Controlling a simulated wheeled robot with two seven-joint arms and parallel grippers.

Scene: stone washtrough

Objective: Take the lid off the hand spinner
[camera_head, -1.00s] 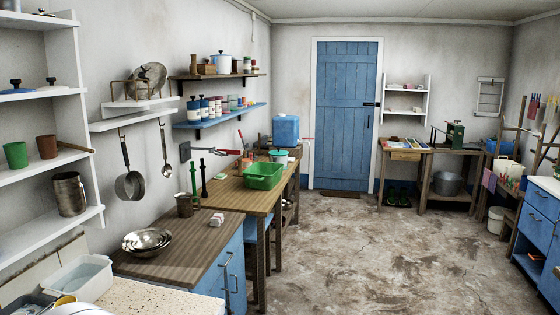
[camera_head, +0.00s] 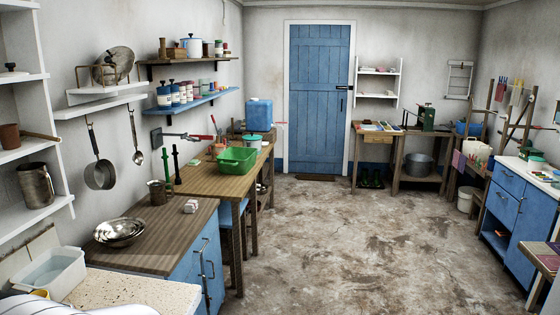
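I cannot pick out the hand spinner for certain. A small tub with a turquoise top (camera_head: 252,141) stands at the back of the left worktop, beside a green basin (camera_head: 238,160); it may be the spinner, but it is too small to tell. A blue container (camera_head: 259,114) stands behind it against the wall. Neither of my grippers is in view.
A plastic tub (camera_head: 52,272) sits nearest left. A blue cabinet (camera_head: 517,210) stands on the right. The middle floor (camera_head: 350,240) is clear up to the blue door (camera_head: 319,100).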

